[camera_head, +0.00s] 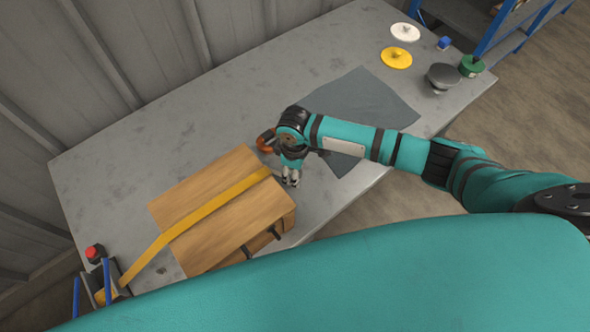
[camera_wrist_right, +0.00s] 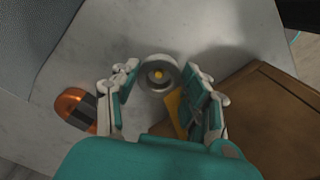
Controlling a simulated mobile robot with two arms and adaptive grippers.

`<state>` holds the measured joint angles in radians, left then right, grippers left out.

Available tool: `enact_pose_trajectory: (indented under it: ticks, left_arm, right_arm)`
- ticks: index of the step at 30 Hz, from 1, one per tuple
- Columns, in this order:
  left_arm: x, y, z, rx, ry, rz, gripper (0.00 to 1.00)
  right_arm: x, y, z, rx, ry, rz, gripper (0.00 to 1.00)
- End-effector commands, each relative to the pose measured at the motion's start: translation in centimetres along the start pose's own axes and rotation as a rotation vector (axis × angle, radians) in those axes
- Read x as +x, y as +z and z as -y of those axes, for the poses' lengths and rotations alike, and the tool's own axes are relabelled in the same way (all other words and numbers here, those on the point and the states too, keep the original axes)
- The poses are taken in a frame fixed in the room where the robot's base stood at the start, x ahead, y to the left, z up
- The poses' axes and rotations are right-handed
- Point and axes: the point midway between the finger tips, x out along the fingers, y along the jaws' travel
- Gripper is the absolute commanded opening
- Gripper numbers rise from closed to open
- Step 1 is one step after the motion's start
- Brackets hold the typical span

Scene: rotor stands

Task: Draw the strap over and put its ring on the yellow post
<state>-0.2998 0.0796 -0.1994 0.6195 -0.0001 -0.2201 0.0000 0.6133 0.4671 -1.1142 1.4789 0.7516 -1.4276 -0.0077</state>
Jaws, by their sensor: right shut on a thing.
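The yellow strap (camera_head: 205,208) runs from a holder at the lower left, up and across the top of a wooden box (camera_head: 232,222), to my right gripper (camera_head: 291,181). In the right wrist view the strap's end (camera_wrist_right: 177,112) lies beside one finger. My right gripper (camera_wrist_right: 160,92) is shut on the grey ring (camera_wrist_right: 146,80), which sits between its fingertips. My left gripper is not in view.
An orange and dark object (camera_wrist_right: 76,108) lies beside the gripper. A grey mat (camera_head: 385,100) lies under my right arm. Discs, a dark bowl-like piece (camera_head: 442,77) and a green piece (camera_head: 471,66) stand at the far right. A red knob (camera_head: 94,253) is near the strap holder.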

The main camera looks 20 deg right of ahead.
Motion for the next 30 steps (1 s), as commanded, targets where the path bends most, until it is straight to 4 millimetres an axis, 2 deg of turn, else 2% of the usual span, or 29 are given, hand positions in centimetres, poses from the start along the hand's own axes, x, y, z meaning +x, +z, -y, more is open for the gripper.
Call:
enact_pose_trajectory:
  ticks: [23,30]
  left_arm:
    - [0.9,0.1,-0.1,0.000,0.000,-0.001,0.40]
    - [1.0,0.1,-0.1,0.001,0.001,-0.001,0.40]
  right_arm:
    - [2.0,0.0,0.0,0.001,0.000,-0.001,0.16]
    - [2.1,0.0,0.0,0.000,0.000,-0.001,0.16]
